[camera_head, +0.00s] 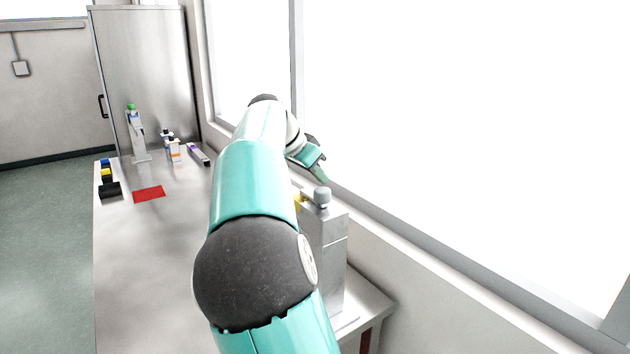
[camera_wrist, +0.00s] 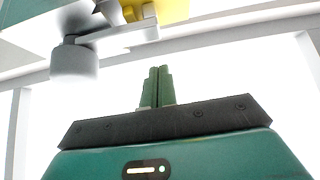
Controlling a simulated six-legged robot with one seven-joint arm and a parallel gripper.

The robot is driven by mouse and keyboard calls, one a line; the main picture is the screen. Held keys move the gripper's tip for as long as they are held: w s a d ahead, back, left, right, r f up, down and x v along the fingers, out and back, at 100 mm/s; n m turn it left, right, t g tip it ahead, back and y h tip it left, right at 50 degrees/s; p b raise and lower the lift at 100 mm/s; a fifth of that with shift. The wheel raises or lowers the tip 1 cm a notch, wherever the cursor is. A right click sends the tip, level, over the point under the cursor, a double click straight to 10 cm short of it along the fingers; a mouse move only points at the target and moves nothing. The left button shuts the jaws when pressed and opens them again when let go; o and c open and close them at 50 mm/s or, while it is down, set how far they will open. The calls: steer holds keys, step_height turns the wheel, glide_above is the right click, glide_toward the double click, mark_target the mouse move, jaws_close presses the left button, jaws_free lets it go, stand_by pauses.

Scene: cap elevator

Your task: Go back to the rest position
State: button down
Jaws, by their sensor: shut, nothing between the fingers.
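My gripper (camera_wrist: 157,70) shows in the wrist view with its two green fingers together and nothing between them. In the head view my gripper (camera_head: 322,176) is at the end of my raised arm, just above and beside the grey cap-like knob on top of a metal device (camera_head: 328,245). In the wrist view that grey knob (camera_wrist: 74,65) is at the upper left, apart from the fingers, with a yellow part (camera_wrist: 165,10) beside it. My arm hides part of the table and the left side of the device.
The metal table (camera_head: 140,260) holds a red mat (camera_head: 149,194), small black and yellow items (camera_head: 106,173), a dispenser with a green-topped bottle (camera_head: 133,115) and small bottles (camera_head: 173,149). A steel cabinet (camera_head: 145,60) stands behind. The window wall (camera_head: 440,240) runs close along the right.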

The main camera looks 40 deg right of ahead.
steer(key=v, duration=0.8)
steer(key=shift+s+a+r, duration=0.1)
steer(key=shift+a, duration=0.1)
